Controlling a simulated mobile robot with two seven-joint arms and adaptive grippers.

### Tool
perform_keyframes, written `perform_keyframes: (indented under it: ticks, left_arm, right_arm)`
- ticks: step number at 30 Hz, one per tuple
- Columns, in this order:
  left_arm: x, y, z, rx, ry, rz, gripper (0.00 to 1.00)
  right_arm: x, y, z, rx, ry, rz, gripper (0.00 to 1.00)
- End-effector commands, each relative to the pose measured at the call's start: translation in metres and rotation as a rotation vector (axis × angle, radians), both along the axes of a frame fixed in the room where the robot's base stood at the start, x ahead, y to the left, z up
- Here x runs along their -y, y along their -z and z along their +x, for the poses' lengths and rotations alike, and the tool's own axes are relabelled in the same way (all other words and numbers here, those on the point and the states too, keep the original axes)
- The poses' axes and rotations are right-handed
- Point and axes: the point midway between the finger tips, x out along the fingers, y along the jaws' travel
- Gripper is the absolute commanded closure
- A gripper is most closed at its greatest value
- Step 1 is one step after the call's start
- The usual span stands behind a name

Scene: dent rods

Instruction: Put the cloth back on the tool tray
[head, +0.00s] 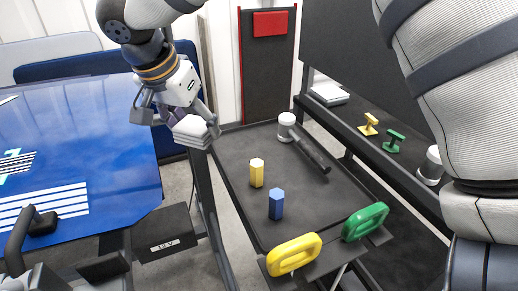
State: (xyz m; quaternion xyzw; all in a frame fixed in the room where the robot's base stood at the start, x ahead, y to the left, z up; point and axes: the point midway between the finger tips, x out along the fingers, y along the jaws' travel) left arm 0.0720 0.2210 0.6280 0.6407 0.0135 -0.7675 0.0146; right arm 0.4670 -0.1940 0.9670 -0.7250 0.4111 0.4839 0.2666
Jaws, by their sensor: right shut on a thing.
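My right gripper (190,122) comes in from the top and is shut on the folded white cloth (194,133). It holds the cloth by the far left edge of the dark tool tray (225,155); I cannot tell how high above it. On the tray are a yellow six-sided block (256,173), a blue one (276,204) and a mallet (288,128) with a dark handle. The tray's middle is bare. My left gripper (75,240) is at the lower left, partly cut off, with its dark fingers apart and nothing visible between them.
A blue car panel (85,125) with white stripes fills the left. Yellow (293,254) and green (366,222) ring-shaped handles sit at the tray's near edge. A dark shelf (355,137) at the right holds a white stack (329,93) and small yellow and green pieces.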

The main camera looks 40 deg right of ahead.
Motion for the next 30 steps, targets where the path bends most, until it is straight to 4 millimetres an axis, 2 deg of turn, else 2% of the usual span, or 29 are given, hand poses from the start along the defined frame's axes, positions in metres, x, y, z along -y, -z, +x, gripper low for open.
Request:
perform_keyframes:
  ticks: [2, 5, 13, 18, 25, 30]
  left_arm:
    - [0.0, 0.0, 0.0, 0.0, 0.0, 0.0, 0.6]
    - [0.0, 0.0, 0.0, -0.001, 0.0, 0.001, 0.6]
    - [0.0, 0.003, -0.003, -0.011, -0.001, 0.001, 0.6]
    - [0.0, 0.006, -0.006, -0.022, -0.001, 0.0, 0.6]
    - [0.0, 0.008, -0.009, -0.031, -0.001, 0.001, 0.6]
    - [0.0, 0.008, -0.008, -0.03, -0.001, 0.001, 0.6]
  right_arm:
    - [0.001, 0.001, 0.001, 0.0, 0.0, 0.0, 0.69]
    - [0.015, 0.008, 0.007, 0.0, 0.003, 0.0, 0.69]
    - [0.084, 0.043, 0.035, -0.001, 0.005, -0.001, 0.69]
    - [0.11, 0.078, 0.046, -0.004, 0.001, -0.003, 0.69]
    - [0.13, 0.105, 0.055, -0.003, 0.002, -0.002, 0.69]
    - [0.129, 0.13, 0.055, -0.001, -0.001, -0.002, 0.69]
